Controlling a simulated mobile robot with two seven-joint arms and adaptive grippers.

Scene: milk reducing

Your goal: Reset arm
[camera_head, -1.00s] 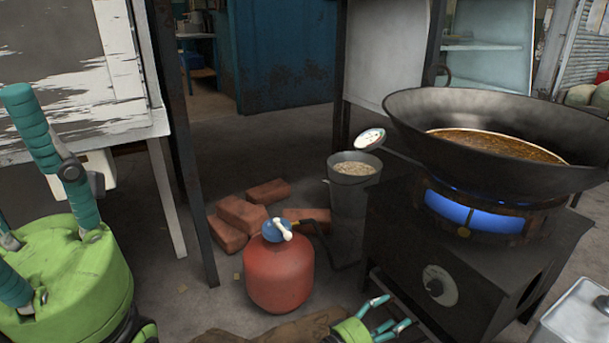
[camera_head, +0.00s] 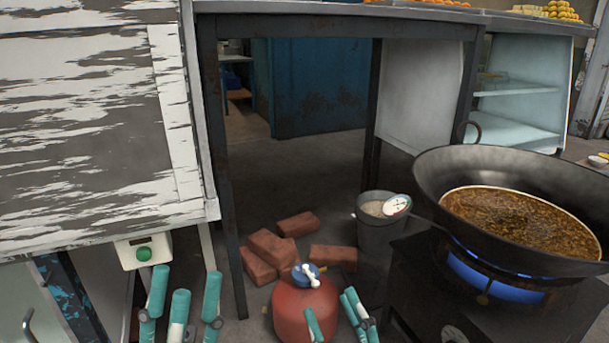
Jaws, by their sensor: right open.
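My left gripper (camera_head: 185,280) is at the bottom left in the head view. Its teal fingers point up and stand apart, with nothing between them. My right gripper (camera_head: 330,302) is at the bottom centre. Its teal fingers are spread and empty, in front of the red gas cylinder (camera_head: 290,305). The palms of both grippers are below the picture edge. A large dark wok (camera_head: 440,170) with bubbling brown liquid (camera_head: 520,215) sits over a blue flame on the stove (camera_head: 425,262) at the right.
A grey bucket (camera_head: 377,236) stands left of the wok, with a round pale disc (camera_head: 397,205) by its rim. Several bricks (camera_head: 275,250) lie behind the cylinder. A box with a green button (camera_head: 143,252) is near my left gripper. Open floor (camera_head: 300,170) lies under the table frame (camera_head: 340,27).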

